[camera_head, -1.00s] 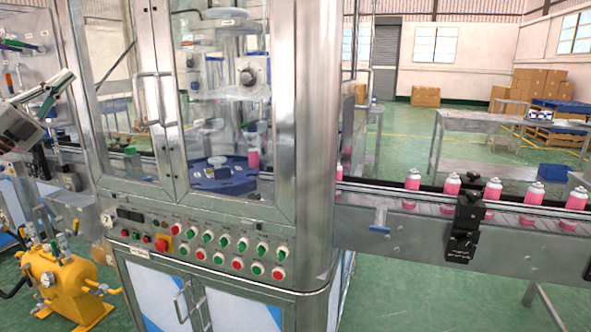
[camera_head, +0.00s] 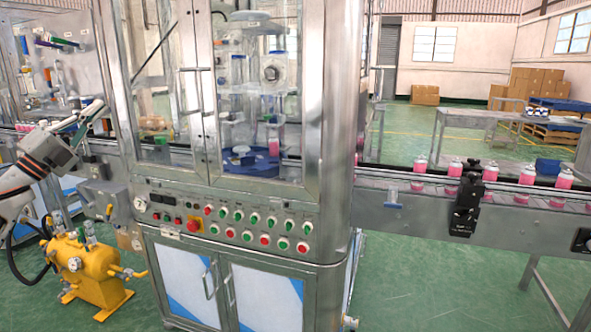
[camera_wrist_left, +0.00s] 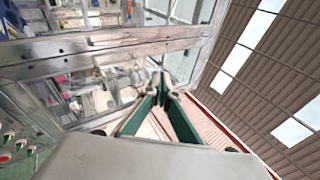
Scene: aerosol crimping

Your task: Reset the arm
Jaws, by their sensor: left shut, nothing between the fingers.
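My left arm comes in from the left edge in the head view. Its gripper (camera_head: 92,112) is raised in front of the machine's left side, apart from the machine. In the left wrist view the two green-lined fingers (camera_wrist_left: 160,90) come together at their tips, shut, with nothing between them. My right gripper is in neither current view.
A steel crimping machine (camera_head: 335,120) with glass doors and a button panel (camera_head: 240,222) stands ahead. A conveyor (camera_head: 420,200) carries several pink cans (camera_head: 454,167) at right. A yellow tank (camera_head: 92,268) stands at lower left. Green floor (camera_head: 420,290) is clear at lower right.

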